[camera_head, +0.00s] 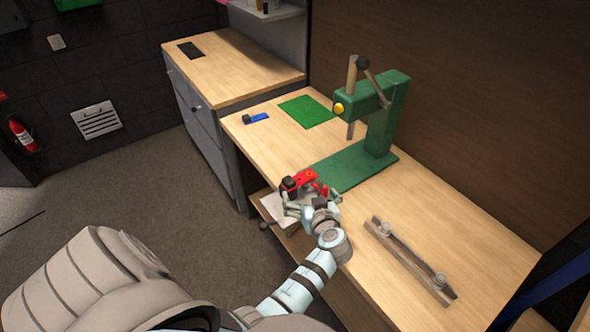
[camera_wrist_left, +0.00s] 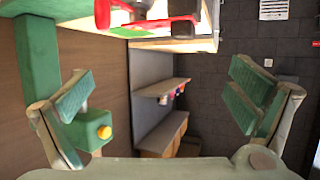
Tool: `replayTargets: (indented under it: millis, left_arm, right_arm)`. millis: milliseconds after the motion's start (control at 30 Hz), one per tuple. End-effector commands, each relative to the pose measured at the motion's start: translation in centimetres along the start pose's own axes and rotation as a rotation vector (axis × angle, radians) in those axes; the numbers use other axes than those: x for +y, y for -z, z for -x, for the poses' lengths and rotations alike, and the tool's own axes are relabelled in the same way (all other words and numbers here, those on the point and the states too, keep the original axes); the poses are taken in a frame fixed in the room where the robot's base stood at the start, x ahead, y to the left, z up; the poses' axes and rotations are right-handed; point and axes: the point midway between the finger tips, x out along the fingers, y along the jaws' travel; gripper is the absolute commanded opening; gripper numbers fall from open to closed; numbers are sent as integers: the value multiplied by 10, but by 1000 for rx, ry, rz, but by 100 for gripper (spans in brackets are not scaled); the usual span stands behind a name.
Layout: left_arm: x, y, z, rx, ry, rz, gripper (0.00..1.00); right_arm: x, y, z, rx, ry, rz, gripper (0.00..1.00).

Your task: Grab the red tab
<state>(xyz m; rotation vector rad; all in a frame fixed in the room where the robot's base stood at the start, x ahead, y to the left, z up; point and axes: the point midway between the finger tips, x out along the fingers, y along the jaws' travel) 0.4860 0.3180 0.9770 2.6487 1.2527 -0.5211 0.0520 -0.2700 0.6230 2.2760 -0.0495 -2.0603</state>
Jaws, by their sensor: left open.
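The red tab (camera_head: 304,177), with a black part at its left end, is at the near edge of the wooden table, beside the green press base. In the left wrist view, red parts (camera_wrist_left: 152,26) show at the top, partly cut off by the frame edge. My left gripper (camera_head: 308,197) is right at the red tab in the head view and hides part of it. In the wrist view its two green-padded fingers (camera_wrist_left: 160,75) are wide apart with nothing clamped between them. Contact with the tab cannot be told. My right gripper is not in view.
A green press (camera_head: 383,125) with a yellow knob stands on the table just behind the tab. A blue tab (camera_head: 258,118) and green mat (camera_head: 306,111) lie farther back. A metal bar (camera_head: 411,259) lies to the right. The table's front edge is close to my arm.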

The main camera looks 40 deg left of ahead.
Motion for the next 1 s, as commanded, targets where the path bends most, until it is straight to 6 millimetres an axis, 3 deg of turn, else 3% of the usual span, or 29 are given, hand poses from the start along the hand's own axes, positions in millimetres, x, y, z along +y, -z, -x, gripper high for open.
replayTargets:
  millis: [133,333,567,833,1000]
  left_arm:
    - [-2,-5,-42,2,2,-2,100]
    - [-2,-5,-70,0,2,-2,100]
    - [-2,-7,-116,-1,3,-2,100]
    - [-2,-2,-120,-3,2,-2,98]
    - [-2,-2,-120,-3,2,-2,71]
  right_arm:
    - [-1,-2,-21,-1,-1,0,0]
    - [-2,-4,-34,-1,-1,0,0]
    - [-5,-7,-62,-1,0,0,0]
    - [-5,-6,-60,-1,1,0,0]
    - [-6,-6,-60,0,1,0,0]
